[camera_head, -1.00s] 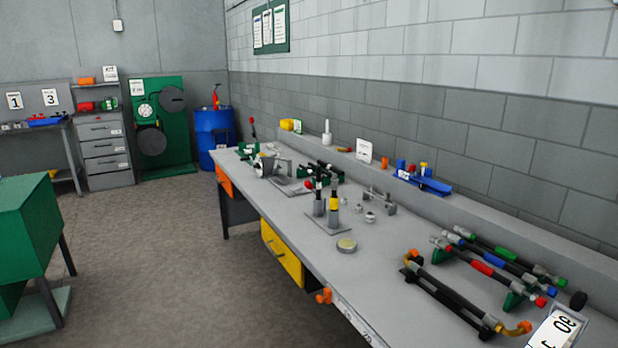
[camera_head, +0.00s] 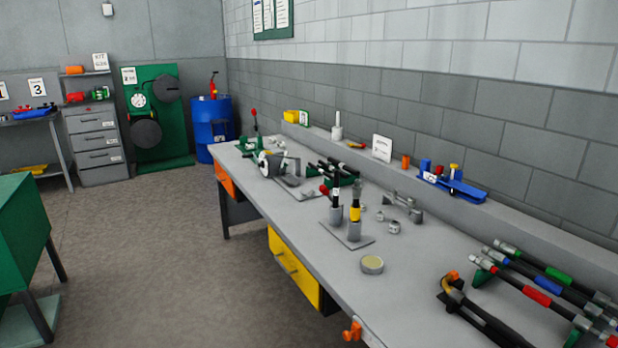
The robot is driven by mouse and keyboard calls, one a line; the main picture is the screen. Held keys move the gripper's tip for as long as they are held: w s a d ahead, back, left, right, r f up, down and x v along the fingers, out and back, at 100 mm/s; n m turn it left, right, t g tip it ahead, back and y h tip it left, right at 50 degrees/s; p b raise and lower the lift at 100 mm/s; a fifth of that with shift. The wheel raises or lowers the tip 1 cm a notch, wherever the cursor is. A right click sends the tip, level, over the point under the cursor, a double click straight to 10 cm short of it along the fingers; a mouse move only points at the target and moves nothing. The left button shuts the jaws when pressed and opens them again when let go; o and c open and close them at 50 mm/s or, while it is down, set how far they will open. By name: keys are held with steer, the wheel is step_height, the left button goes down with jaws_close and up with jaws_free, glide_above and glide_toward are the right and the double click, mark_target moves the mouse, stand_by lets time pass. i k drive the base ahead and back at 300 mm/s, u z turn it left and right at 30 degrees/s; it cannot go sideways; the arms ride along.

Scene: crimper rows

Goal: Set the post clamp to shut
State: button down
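No part is clearly readable as the post clamp. At the far end of the bench (camera_head: 310,235), a green-based device has an upright lever with a red knob (camera_head: 253,113); it may be the clamp, but its jaw is too small to read. A grey machine with a round wheel (camera_head: 272,164) stands in front of it. Two upright posts, one with a yellow band (camera_head: 355,213), stand on a grey plate (camera_head: 346,238) mid-bench. An orange fitting (camera_head: 352,331) sits at the bench's front edge. My gripper is not in view.
Hoses with coloured bands (camera_head: 536,296) lie at the near right of the bench. A round tin (camera_head: 372,264) and small metal fittings (camera_head: 393,227) are mid-bench. A yellow drawer (camera_head: 290,268) is under the bench. A green cabinet (camera_head: 28,225) stands left; floor between is clear.

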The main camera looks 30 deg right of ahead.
mark_target(323, 188)
steer(key=u, duration=0.2)
steer(key=i, duration=0.9)
steer(key=u, duration=0.05)
